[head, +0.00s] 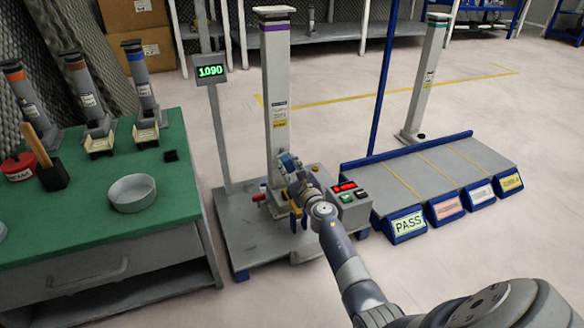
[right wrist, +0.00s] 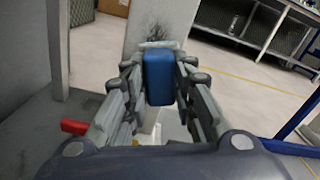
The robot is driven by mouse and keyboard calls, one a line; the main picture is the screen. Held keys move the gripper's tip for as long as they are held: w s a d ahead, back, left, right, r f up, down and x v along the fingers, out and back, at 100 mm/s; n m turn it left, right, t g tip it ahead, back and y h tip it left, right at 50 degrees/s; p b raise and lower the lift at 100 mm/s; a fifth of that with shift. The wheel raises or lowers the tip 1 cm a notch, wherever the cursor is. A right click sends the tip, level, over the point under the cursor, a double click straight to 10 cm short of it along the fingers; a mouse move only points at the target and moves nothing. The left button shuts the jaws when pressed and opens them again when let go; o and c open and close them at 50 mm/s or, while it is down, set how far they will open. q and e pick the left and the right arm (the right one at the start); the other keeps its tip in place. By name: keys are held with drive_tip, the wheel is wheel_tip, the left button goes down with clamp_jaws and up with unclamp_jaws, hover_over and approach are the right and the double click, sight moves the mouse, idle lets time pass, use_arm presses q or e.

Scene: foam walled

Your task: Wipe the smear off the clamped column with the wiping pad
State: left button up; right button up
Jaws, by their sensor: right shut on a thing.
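The clamped column (head: 277,90) is a tall grey post with a purple band near the top, upright on a grey stand. In the right wrist view the column (right wrist: 140,35) fills the upper middle, with a dark smear (right wrist: 153,28) on its face. My right gripper (head: 291,178) is low at the column's front. It is shut on the blue wiping pad (right wrist: 158,78), whose pale edge points at the column just below the smear. I cannot tell whether the pad touches the column. The smear does not show in the head view. My left gripper is not in view.
A control box (head: 346,203) with a red display stands right of my gripper. A red clamp lever (right wrist: 74,127) is at left in the wrist view. A green-topped bench (head: 95,225) is left, a low labelled rack (head: 445,165) right. A display post (head: 210,75) stands behind.

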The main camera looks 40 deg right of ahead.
sight(279, 158)
drive_tip(key=a, duration=0.1)
drive_tip(key=w+a, duration=0.1)
drive_tip(key=a, duration=0.1)
drive_tip(key=shift+a+r, duration=0.15)
drive_tip(key=shift+w+a+r, duration=0.1)
drive_tip(key=shift+c, duration=0.4)
drive_tip(key=shift+a+r+p, duration=0.1)
drive_tip(key=shift+r+p, duration=0.6)
drive_tip(key=shift+p, duration=0.1)
drive_tip(key=shift+d, duration=0.7)
drive_tip(key=shift+s+d+f+b, duration=0.1)
drive_tip(key=shift+s+d+b, duration=0.2)
drive_tip(key=shift+d, duration=0.45)
drive_tip(key=shift+s+d+f+b, duration=0.15)
drive_tip(key=shift+s+d, duration=0.2)
drive_tip(key=shift+d, duration=0.4)
drive_tip(key=shift+w+d+r, duration=0.1)
clamp_jaws()
drive_tip(key=shift+w+a, duration=0.2)
drive_tip(key=shift+a, duration=0.9)
drive_tip(key=shift+w+a, duration=0.2)
drive_tip(key=shift+a, duration=0.85)
